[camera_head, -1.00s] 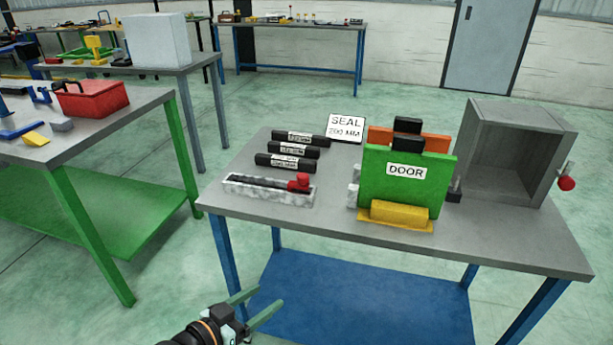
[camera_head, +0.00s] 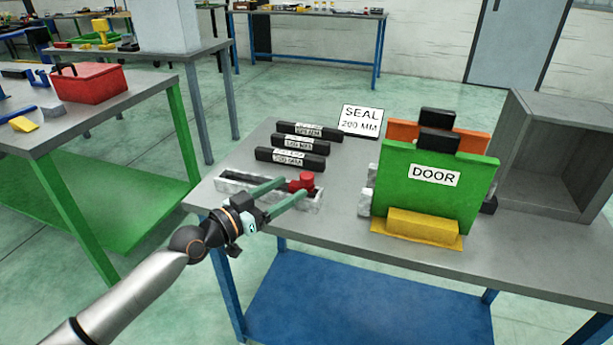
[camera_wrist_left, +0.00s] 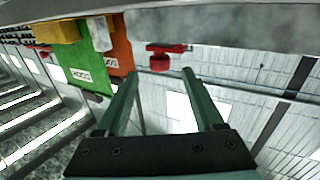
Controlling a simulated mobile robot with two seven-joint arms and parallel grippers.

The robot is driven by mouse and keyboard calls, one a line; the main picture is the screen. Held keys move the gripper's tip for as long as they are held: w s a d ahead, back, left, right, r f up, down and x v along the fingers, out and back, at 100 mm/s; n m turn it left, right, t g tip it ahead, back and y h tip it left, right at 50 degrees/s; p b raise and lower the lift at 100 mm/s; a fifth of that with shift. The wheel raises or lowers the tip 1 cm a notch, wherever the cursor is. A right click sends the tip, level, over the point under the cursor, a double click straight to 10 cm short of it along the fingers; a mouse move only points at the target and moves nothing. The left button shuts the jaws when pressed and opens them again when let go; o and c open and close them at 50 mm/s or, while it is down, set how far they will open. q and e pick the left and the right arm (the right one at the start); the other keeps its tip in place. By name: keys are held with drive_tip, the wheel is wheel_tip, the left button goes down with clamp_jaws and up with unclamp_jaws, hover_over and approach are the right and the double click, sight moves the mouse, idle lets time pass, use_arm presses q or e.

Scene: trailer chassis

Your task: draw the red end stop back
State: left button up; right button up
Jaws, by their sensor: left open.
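The red end stop (camera_head: 302,182) stands at the right end of a light grey slotted fixture (camera_head: 228,186) on the table. In the left wrist view the red end stop (camera_wrist_left: 160,57) shows just ahead of the fingertips, between their lines. My left gripper (camera_head: 294,187) reaches in from the left over the fixture's front side. Its two green fingers are apart and empty, with their tips close to the stop. I cannot tell whether they touch it. The fingers also show in the left wrist view (camera_wrist_left: 160,78). My right gripper is not in view.
Several black labelled bars (camera_head: 295,143) lie behind the fixture, beside a SEAL 200 MM sign (camera_head: 361,121). A green DOOR panel (camera_head: 432,190) in a yellow holder (camera_head: 423,227) stands to the right. A grey open box (camera_head: 555,155) is farther right.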

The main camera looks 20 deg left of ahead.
sight(302, 181)
use_arm(q)
drive_tip(key=x, duration=0.6)
drive_tip(key=shift+w+d, duration=0.15)
drive_tip(key=shift+w, duration=0.1)
clamp_jaws()
idle(0.3)
idle(0.9)
